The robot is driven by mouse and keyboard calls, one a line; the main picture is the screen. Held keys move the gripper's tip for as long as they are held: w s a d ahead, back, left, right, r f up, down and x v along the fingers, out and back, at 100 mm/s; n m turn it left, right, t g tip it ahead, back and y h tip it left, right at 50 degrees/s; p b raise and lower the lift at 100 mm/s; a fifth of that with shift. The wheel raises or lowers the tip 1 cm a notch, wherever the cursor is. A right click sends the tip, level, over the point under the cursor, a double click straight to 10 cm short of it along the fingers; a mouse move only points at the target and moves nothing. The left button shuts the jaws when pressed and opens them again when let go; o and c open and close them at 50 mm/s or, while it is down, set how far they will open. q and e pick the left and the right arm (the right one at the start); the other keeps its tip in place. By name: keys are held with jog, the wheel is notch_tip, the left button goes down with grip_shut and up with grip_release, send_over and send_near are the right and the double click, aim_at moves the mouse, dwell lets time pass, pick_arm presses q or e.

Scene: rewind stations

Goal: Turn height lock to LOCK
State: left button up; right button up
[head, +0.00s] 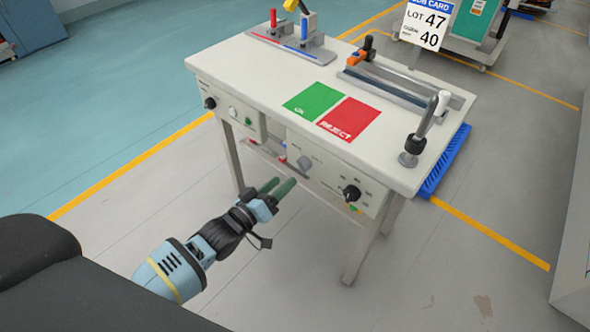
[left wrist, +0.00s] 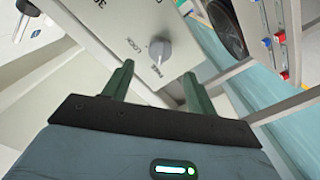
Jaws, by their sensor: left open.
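The height lock knob (left wrist: 160,48) is a light grey knob on the pale front panel in the left wrist view, with the printed words LOCK and FREE beside it. In the head view the knob (head: 305,163) is on the front of the white table (head: 240,75). My left gripper (head: 282,187) is open and empty in front of that panel, just short of the knob. In the left wrist view its two green fingers (left wrist: 157,82) stand apart, with the knob beyond and between them. My right gripper is in neither view.
A black knob (head: 351,193) is further right on the table front. The tabletop carries a green mat (head: 313,99), a red mat (head: 349,119), a clamp rail (head: 400,85) and a post with a handle (head: 420,135). Table legs stand below; the floor in front is clear.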

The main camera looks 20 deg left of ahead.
aim_at(303, 165)
pick_arm(q)
jog(key=x, duration=0.6)
jog(key=shift+w+d+b, duration=0.15)
jog(key=shift+w+b, duration=0.2)
jog(key=c, duration=1)
